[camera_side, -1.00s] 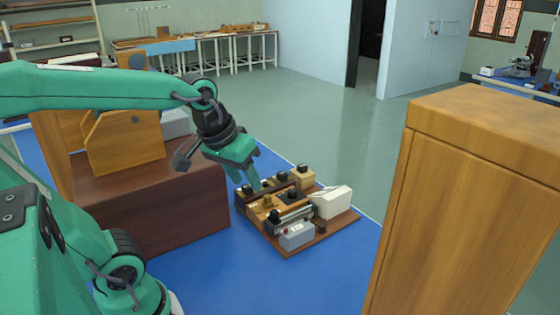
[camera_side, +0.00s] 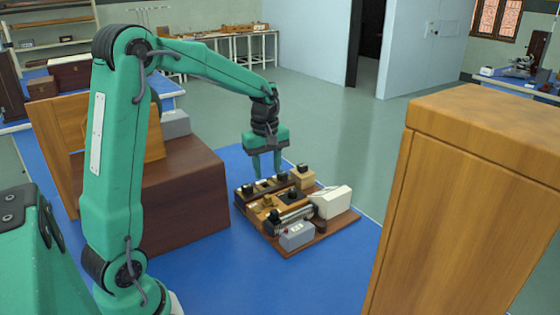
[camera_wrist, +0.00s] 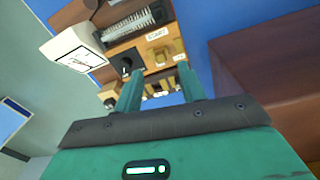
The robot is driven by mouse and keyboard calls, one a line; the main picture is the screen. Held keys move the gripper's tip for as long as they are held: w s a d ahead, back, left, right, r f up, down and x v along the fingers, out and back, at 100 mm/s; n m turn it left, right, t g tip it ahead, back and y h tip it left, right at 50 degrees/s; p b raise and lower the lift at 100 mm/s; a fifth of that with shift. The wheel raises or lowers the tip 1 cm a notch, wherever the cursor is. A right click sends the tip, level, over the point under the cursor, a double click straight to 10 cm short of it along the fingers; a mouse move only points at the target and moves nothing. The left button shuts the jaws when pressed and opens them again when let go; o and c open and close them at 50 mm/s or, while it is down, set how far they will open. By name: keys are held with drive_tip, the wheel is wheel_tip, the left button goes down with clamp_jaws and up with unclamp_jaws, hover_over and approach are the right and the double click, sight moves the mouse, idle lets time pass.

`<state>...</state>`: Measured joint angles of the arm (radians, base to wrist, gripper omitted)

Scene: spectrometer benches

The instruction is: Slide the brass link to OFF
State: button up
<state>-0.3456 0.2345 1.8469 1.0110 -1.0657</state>
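A small brass piece (camera_side: 267,201), which looks like the link, sits on a wooden block of the instrument board (camera_side: 318,236). In the wrist view the brass piece (camera_wrist: 158,58) lies just beyond my fingertips, between small white labels.
The board carries a black knob (camera_wrist: 124,65), a coil (camera_wrist: 128,24), a white meter (camera_side: 332,201) and a grey box (camera_side: 297,235). A dark brown cabinet (camera_side: 185,210) stands to the left. A tall wooden cabinet (camera_side: 470,210) fills the right. Blue bench top is clear in front.

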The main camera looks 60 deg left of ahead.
sight(267, 196)
drive_tip(key=shift+w+a+f+n+g, duration=0.15)
drive_tip(key=shift+w+a+f+n, duration=0.15)
drive_tip(key=shift+a+f+n, duration=0.25)
drive_tip(key=shift+w+a+f+n+g, duration=0.15)
drive_tip(key=shift+w+a+f+n, duration=0.2)
drive_tip(key=shift+a+f, duration=0.35)
drive_tip(key=shift+d, duration=0.1)
drive_tip(key=shift+f, duration=0.15)
drive_tip(key=shift+f, duration=3.75)
clamp_jaws()
